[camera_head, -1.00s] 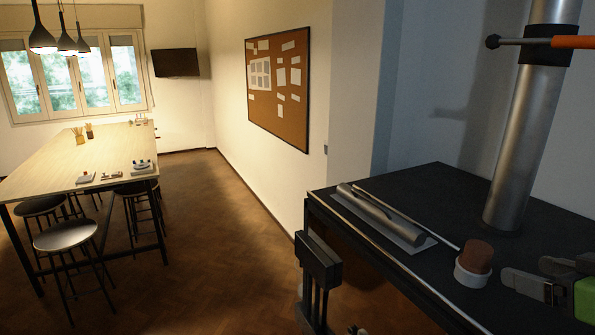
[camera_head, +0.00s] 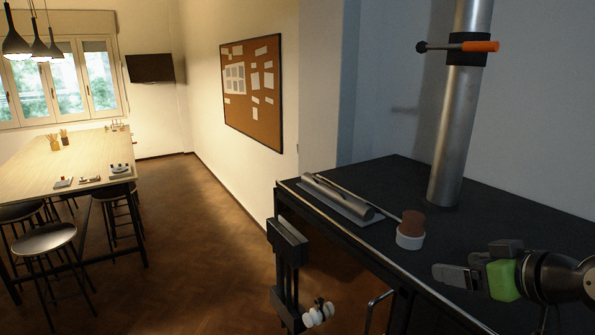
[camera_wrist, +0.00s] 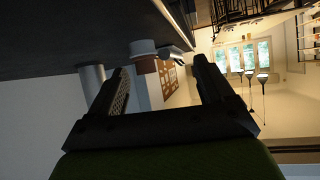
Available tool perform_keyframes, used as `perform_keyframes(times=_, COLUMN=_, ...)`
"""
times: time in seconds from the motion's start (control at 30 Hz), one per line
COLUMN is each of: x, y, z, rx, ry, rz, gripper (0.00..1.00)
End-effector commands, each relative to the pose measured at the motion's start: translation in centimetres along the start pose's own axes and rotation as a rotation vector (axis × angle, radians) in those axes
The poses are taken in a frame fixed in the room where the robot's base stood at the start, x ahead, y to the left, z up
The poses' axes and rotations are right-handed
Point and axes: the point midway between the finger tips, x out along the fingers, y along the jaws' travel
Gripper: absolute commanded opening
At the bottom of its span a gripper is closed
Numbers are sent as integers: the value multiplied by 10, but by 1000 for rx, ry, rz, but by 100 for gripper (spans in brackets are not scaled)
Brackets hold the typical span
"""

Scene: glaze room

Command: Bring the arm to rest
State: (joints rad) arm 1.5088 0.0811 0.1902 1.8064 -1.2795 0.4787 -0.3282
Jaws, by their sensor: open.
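My gripper (camera_head: 438,272) is in the head view at the lower right, with a green block-like part of my wrist behind its grey fingers. It points left over the near part of the dark bench (camera_head: 520,214). In the wrist view the two dark fingers (camera_wrist: 160,82) stand apart with nothing held between them. A small white cup (camera_head: 409,241) with a brown piece (camera_head: 413,222) in it stands left of and beyond my gripper. The cup (camera_wrist: 143,47) and brown piece show past the fingers in the wrist view.
A metal roller (camera_head: 338,195) and a thin rod lie on a plate on the bench. A thick metal post (camera_head: 455,130) with an orange-handled lever (camera_head: 480,46) rises behind. A black fixture (camera_head: 289,250) stands at the bench's left edge. Open floor (camera_head: 200,230) lies left, before a table with stools.

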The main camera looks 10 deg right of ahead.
Motion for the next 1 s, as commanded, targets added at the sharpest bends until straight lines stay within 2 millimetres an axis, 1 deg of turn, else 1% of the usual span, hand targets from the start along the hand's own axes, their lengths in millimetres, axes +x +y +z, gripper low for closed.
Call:
perform_keyframes(times=0.03, x=8, y=-11, z=-1, rx=-2, ry=-24, rz=-7, gripper=81)
perform_keyframes(times=0.17, x=27, y=-42, z=2, rx=4, ry=-102, rz=-14, gripper=81)
perform_keyframes(times=0.27, x=39, y=-73, z=7, rx=6, ry=-170, rz=-15, gripper=81)
perform_keyframes(times=0.37, x=46, y=-111, z=17, rx=5, ry=-249, rz=-9, gripper=81)
perform_keyframes(times=0.43, x=46, y=-143, z=31, rx=4, ry=-311, rz=1, gripper=81)
perform_keyframes(times=0.5, x=38, y=-174, z=49, rx=5, ry=-368, rz=18, gripper=81)
perform_keyframes(times=0.6, x=22, y=-203, z=76, rx=15, ry=-429, rz=43, gripper=81)
perform_keyframes(times=0.7, x=6, y=-219, z=100, rx=27, ry=-469, rz=64, gripper=81)
perform_keyframes(times=0.8, x=-9, y=-228, z=122, rx=39, ry=-499, rz=78, gripper=81)
perform_keyframes(times=1.0, x=-35, y=-232, z=161, rx=62, ry=-543, rz=95, gripper=81)
